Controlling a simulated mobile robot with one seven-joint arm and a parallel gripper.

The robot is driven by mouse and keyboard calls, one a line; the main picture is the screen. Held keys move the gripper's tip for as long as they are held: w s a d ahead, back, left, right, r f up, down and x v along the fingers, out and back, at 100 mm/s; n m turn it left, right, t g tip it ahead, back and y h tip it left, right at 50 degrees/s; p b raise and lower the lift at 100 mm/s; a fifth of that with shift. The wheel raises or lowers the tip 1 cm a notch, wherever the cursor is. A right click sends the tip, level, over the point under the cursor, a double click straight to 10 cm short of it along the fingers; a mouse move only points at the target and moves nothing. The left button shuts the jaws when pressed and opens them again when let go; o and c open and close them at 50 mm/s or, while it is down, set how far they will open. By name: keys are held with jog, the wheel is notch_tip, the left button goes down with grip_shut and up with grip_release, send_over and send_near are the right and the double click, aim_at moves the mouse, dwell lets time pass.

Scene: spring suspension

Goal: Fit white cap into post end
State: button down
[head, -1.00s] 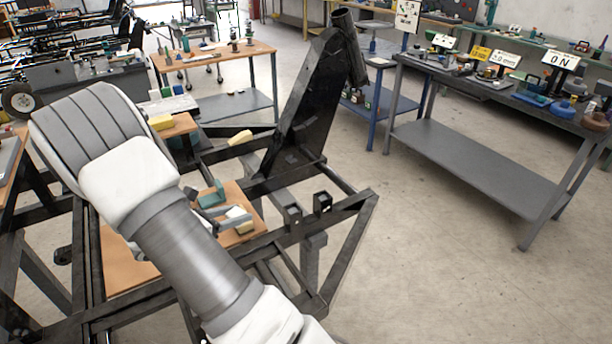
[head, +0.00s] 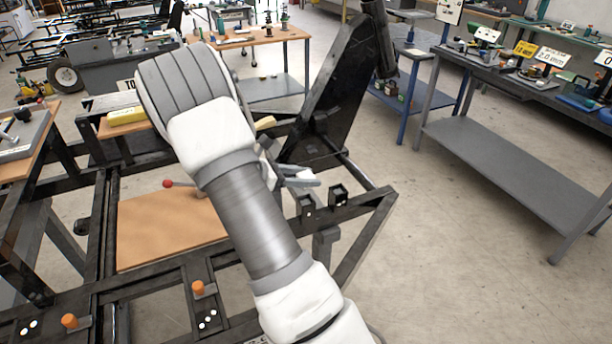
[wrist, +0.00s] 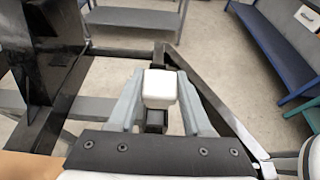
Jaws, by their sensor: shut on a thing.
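In the wrist view, the white cap (wrist: 159,86) is a small block with rounded edges between the two grey fingers of my gripper (wrist: 159,98), which is shut on it. A black square post end (wrist: 155,120) shows just below the cap, between the fingers. I cannot tell whether they touch. Another black square piece (wrist: 165,54) shows beyond the cap. Two black post ends, a left one (head: 307,206) and a right one (head: 338,194), stand on the frame near the fingertips.
A tall black upright (head: 335,100) rises from the frame behind my gripper. A wooden board (head: 160,230) lies inside the frame, with a red-knobbed lever (head: 168,184) at its back. Orange knobs (head: 198,288) stand in front. A grey workbench (head: 500,150) is at right, across open floor.

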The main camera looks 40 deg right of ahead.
aim_at(306, 203)
jog(key=shift+f+b, duration=1.8)
jog(key=shift+f, duration=0.95)
jog(key=shift+c, duration=1.3)
grip_release()
jog(key=p+v, duration=0.1)
jog(key=v, duration=1.6)
jog(key=s+a+r+m+t+y+p, duration=0.1)
jog(key=s+a+r+m+t+y, duration=0.3)
jog(key=s, duration=0.7)
jog(key=s+a+r+m+t+y+p, duration=0.1)
jog(key=s+a+r+m+t+y, duration=0.3)
jog(key=s+a+r+m+y, duration=0.3)
jog(key=s+r+m+y, duration=0.2)
jog(key=s+r+m, duration=0.2)
jog(key=s, duration=0.1)
jog(key=shift+a+t, duration=0.3)
jog(key=shift+a, duration=0.1)
